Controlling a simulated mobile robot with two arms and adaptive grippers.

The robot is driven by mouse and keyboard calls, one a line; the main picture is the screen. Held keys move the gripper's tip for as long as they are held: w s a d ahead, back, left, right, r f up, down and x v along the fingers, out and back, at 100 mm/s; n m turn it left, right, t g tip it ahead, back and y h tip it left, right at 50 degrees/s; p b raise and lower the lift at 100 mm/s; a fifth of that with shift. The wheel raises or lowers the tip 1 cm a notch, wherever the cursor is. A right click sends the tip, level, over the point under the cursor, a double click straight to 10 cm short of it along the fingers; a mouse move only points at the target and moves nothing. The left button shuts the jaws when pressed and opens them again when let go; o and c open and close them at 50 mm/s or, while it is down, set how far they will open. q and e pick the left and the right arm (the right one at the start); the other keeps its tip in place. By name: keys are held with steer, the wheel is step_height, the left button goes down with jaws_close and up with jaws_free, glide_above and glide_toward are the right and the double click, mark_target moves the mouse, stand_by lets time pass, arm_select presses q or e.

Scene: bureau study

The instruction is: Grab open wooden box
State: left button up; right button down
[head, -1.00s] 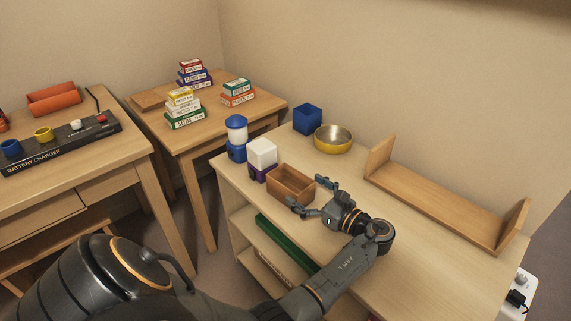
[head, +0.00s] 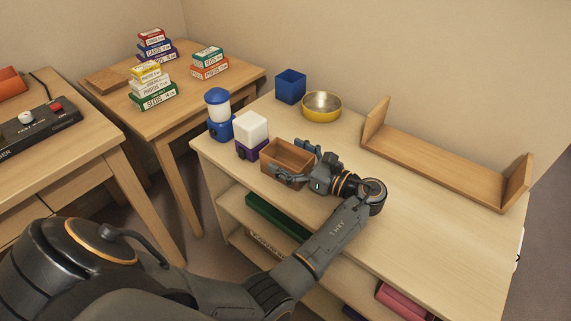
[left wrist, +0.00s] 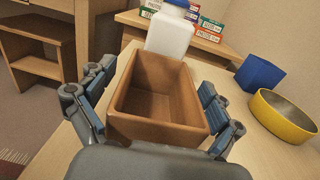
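The open wooden box (head: 289,157) stands upright on the top of the light wooden shelf unit, near its left end. It looks empty in the left wrist view (left wrist: 158,95). My left gripper (head: 292,161) is open, with one finger on each side of the box. In the left wrist view the fingers (left wrist: 155,108) flank the box's near part. A small gap shows at the left finger; I cannot tell whether the right finger touches. My right gripper is not in view.
A white and purple container (head: 252,130) stands close beside the box, with a blue and white lantern-like item (head: 218,112) behind. The front right top is clear.

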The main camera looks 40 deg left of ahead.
arm_select(q)
steer(key=c, duration=0.9)
steer(key=shift+a, duration=0.1)
